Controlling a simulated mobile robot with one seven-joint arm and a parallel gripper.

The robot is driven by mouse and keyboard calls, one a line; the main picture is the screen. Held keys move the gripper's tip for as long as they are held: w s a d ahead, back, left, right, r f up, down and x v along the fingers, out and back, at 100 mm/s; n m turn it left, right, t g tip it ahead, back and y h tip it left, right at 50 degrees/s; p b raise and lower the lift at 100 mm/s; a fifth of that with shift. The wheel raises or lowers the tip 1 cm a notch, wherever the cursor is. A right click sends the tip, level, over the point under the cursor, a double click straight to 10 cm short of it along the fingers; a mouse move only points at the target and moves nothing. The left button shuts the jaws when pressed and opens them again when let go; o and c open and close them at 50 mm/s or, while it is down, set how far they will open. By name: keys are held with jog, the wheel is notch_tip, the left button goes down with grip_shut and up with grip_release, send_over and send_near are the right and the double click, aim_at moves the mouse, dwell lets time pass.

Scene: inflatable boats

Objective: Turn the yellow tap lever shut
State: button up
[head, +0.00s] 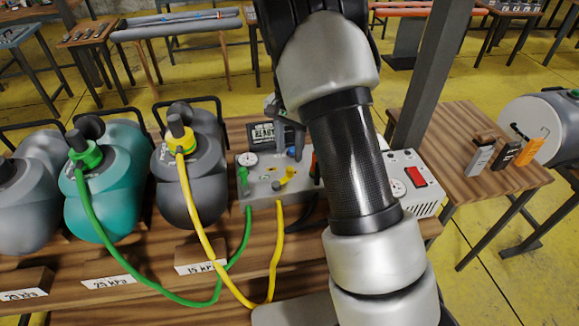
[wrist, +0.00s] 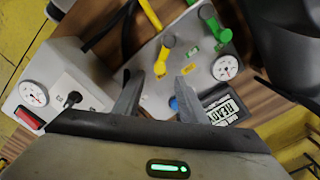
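The yellow tap lever (head: 286,178) is on top of the grey valve box (head: 262,198), right of a green tap lever (head: 243,181). In the wrist view the yellow lever (wrist: 163,56) lies just beyond my fingertips, its free end pointing toward the gap between them. My gripper (wrist: 156,88) is open and empty, one finger on either side of that gap. I see no clear contact with the lever. In the head view my arm hides most of the gripper, and the right part of the box.
A round gauge (wrist: 225,67), a blue knob (wrist: 173,104) and a READY display (wrist: 222,108) are close to my fingers. A white box with a red switch (head: 415,176) stands to the right. Yellow (head: 201,240) and green (head: 98,240) hoses run to the bags at left.

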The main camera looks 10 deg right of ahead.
aim_at(290, 168)
notch_tip(290, 168, down, 7)
jog(key=shift+f, duration=0.2)
grip_shut()
